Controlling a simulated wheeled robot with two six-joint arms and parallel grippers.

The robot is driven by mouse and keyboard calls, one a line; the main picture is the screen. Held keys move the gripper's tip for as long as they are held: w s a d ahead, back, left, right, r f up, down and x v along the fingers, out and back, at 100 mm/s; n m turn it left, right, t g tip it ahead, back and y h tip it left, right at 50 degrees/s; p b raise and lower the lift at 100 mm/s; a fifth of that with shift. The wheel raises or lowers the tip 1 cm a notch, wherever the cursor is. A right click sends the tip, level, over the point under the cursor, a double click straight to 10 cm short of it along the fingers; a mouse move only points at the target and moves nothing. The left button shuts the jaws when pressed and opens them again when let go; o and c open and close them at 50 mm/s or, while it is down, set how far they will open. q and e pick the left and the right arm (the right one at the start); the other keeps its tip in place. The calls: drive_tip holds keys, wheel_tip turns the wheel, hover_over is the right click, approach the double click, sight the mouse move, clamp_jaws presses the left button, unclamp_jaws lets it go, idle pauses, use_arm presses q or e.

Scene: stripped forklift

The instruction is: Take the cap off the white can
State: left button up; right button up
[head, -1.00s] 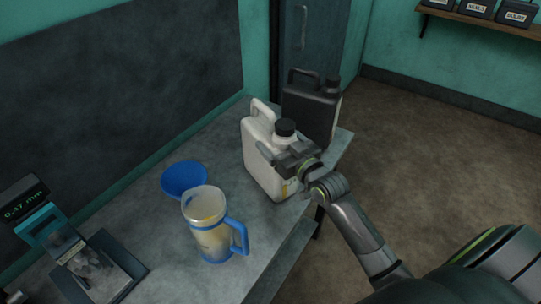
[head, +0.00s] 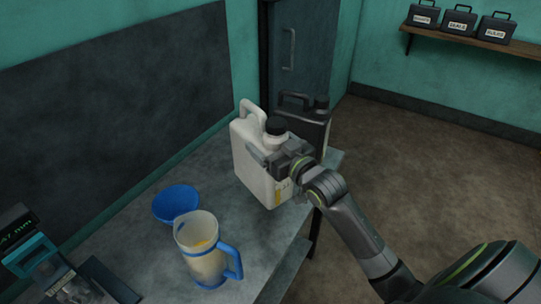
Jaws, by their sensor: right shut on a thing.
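The white can (head: 249,158) stands upright on the grey bench near its far right end. Its black cap (head: 276,126) sits on the neck at the top. My right gripper (head: 270,163) is at the can's front right side, just below the cap, and is shut on the can. The fingers partly cover the can's upper front, so the exact contact is hard to see. The cap is above the fingers and looks clear of them. My left gripper is out of view.
A black can (head: 308,128) stands close behind the white one. A blue bowl or funnel (head: 175,201) and a clear jug with a blue handle (head: 205,262) stand nearer on the bench. A gauge with a display (head: 35,252) is at lower left. Floor to the right is clear.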

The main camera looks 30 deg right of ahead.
sight(268, 133)
wheel_tip(268, 133, up, 3)
drive_tip(key=shift+a+r, duration=0.1)
drive_tip(key=shift+r, duration=0.05)
drive_tip(key=shift+s+a+r, duration=0.1)
drive_tip(key=shift+a+r, duration=0.05)
drive_tip(key=shift+a, duration=0.25)
drive_tip(key=s+a+r+m+h, duration=0.1)
drive_tip(key=s+a+r+h, duration=0.1)
drive_tip(key=s+a+r, duration=0.3)
drive_tip(key=shift+s+a+r+m+h, duration=0.3)
drive_tip(key=shift+s+a, duration=0.05)
drive_tip(key=shift+a, duration=1.25)
